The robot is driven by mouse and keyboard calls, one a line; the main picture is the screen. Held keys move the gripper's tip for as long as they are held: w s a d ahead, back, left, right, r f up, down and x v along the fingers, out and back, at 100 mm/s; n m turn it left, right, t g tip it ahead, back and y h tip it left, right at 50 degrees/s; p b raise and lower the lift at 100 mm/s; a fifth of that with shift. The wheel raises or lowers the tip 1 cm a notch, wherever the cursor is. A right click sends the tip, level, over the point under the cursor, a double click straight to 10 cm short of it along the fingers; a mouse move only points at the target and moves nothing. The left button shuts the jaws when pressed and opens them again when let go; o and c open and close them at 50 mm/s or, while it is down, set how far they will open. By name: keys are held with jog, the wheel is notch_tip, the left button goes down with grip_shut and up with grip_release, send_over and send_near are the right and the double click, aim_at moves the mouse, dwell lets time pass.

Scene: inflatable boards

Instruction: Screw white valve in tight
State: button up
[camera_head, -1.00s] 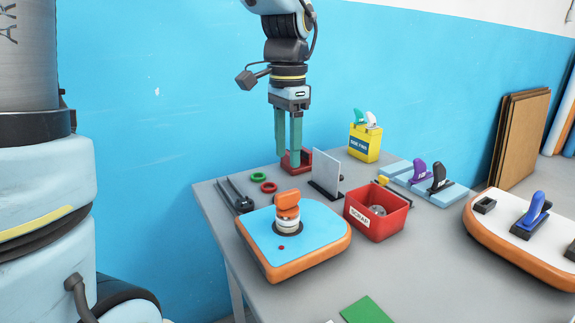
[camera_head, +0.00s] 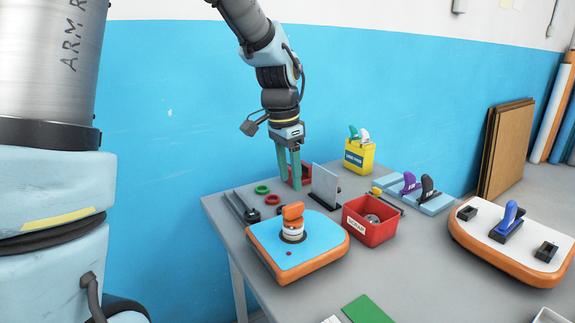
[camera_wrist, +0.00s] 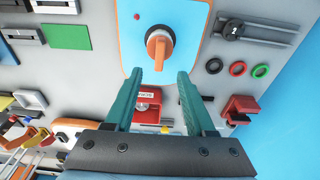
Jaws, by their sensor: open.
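A valve with a white ringed body and an orange knob (camera_head: 293,221) stands upright on a blue-topped, orange-edged board (camera_head: 265,240) on the table. In the wrist view, the orange knob (camera_wrist: 160,48) is just beyond my fingertips, on the blue board (camera_wrist: 130,35). My gripper (camera_head: 290,186) points down with its teal fingers apart and empty. In the head view it appears above and behind the valve, not touching it. The fingers (camera_wrist: 160,75) are open in the wrist view too. The valve's threads and seat are hidden.
A red scrap box (camera_head: 370,234) stands right of the board, with an upright grey plate (camera_head: 325,186) behind it. A yellow box (camera_head: 360,157) holds a green-handled and a white-handled item. A white board (camera_head: 480,232) with a blue valve lies at right. Red and green rings (camera_head: 262,189) lie behind.

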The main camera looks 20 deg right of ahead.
aim_at(293, 205)
jog(key=f, duration=0.3)
jog(key=f+p, duration=0.1)
jog(key=f, duration=0.2)
jog(key=d+f+p, duration=0.1)
jog(key=f, duration=0.2)
grip_shut()
dwell(0.4)
jog(key=c, duration=0.7)
grip_release()
grip_shut()
jog(key=shift+w, duration=0.1)
